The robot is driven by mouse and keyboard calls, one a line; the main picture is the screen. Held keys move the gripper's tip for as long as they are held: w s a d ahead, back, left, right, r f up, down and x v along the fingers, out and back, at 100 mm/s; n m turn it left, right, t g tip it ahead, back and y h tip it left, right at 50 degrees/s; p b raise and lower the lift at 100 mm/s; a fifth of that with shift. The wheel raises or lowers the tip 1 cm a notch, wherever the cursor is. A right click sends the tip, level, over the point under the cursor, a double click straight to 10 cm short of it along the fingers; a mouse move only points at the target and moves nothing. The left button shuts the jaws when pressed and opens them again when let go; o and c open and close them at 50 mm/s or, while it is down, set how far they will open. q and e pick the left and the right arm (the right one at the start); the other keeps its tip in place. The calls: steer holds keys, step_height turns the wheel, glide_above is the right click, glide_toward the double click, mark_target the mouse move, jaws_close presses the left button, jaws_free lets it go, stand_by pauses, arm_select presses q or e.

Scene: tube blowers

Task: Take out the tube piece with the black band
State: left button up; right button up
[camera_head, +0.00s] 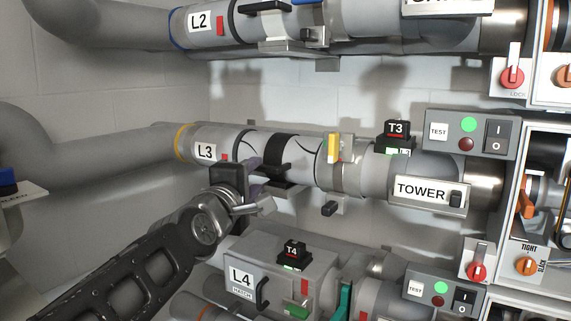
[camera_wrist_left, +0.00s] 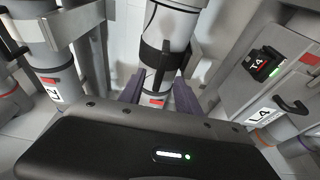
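The tube piece with the black band (camera_head: 280,153) sits in the L3 line, a grey tube with a wide black band and a dark handle at its front. In the left wrist view the black band (camera_wrist_left: 160,56) is straight ahead, beyond the fingers. My left gripper (camera_head: 256,190) is just below and left of the band, at the front of the tube. In the left wrist view its purple fingers (camera_wrist_left: 157,92) stand apart on either side of the tube line. I cannot tell whether they touch it. My right gripper is not in view.
The L2 line (camera_head: 205,24) runs above. The L4 hatch box (camera_head: 318,262) with the T4 tag stands close below my left gripper. Right of the band are a yellow lever (camera_head: 333,148), the T3 tag (camera_head: 397,131) and the TOWER plate (camera_head: 425,193). Switch panels line the right side.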

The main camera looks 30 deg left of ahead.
mark_target(263, 170)
arm_select(q)
steer(key=shift+x, duration=0.9)
steer(key=shift+w, duration=0.35)
steer(key=shift+s, duration=0.1)
steer(key=shift+w+a+p, duration=0.2)
steer(key=shift+w+p, duration=0.3)
steer(key=p+x, duration=0.1)
steer(key=x, duration=0.3)
steer(key=shift+w+a+f, duration=0.1)
steer(key=shift+w, duration=0.05)
steer(key=shift+c, duration=0.6)
jaws_close()
